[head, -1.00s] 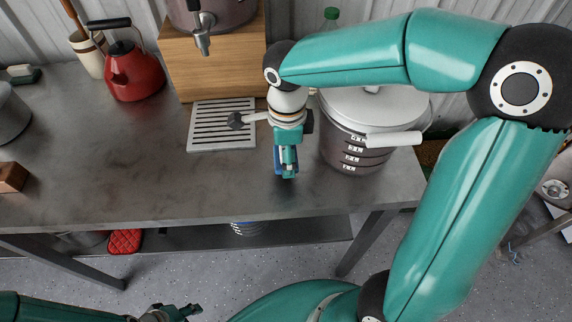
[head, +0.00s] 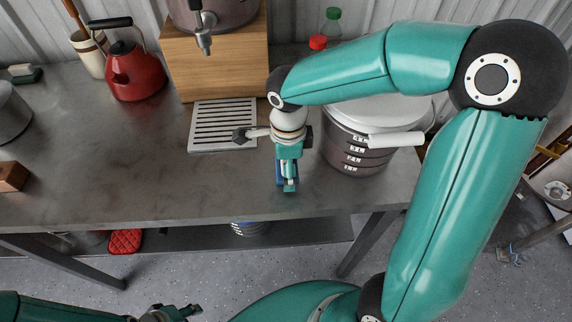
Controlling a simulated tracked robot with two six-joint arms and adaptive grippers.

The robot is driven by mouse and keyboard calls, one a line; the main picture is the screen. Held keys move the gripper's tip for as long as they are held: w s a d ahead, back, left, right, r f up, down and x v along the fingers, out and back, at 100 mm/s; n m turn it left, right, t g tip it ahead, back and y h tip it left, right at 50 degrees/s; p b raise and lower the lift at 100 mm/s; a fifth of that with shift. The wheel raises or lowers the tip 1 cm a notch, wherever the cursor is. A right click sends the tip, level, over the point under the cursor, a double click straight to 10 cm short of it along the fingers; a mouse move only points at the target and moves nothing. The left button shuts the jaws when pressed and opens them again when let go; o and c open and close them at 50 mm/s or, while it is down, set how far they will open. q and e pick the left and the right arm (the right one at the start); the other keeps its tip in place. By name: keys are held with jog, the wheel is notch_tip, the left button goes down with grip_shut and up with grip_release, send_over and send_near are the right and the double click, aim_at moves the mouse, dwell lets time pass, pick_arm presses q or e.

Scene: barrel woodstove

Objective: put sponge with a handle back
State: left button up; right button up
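My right gripper (head: 289,178) points down over the front part of the metal table, between the slatted drip tray and the white-lidded pot. A narrow blue piece (head: 279,172) shows along its fingers. I cannot tell whether this is the sponge with a handle in its grip or part of the gripper, and the fingers hide most of it. A small dark green and pale block (head: 25,74) lies at the table's back left; it is too small to identify. My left gripper (head: 188,312) is at the bottom edge, below the table front, with nothing visible in it.
The metal table (head: 120,180) is mostly clear in its middle and front. The drip tray (head: 222,148) lies before a wooden box (head: 225,70) bearing a tapped vessel. A red kettle (head: 135,78) stands left. The pot (head: 350,150) with its white handle (head: 395,140) stands close to the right gripper.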

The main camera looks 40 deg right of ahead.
jog(key=shift+r, duration=0.2)
notch_tip(320, 180, up, 12)
jog(key=shift+f+p, duration=0.1)
jog(key=shift+p, duration=0.2)
dwell(0.3)
dwell(0.3)
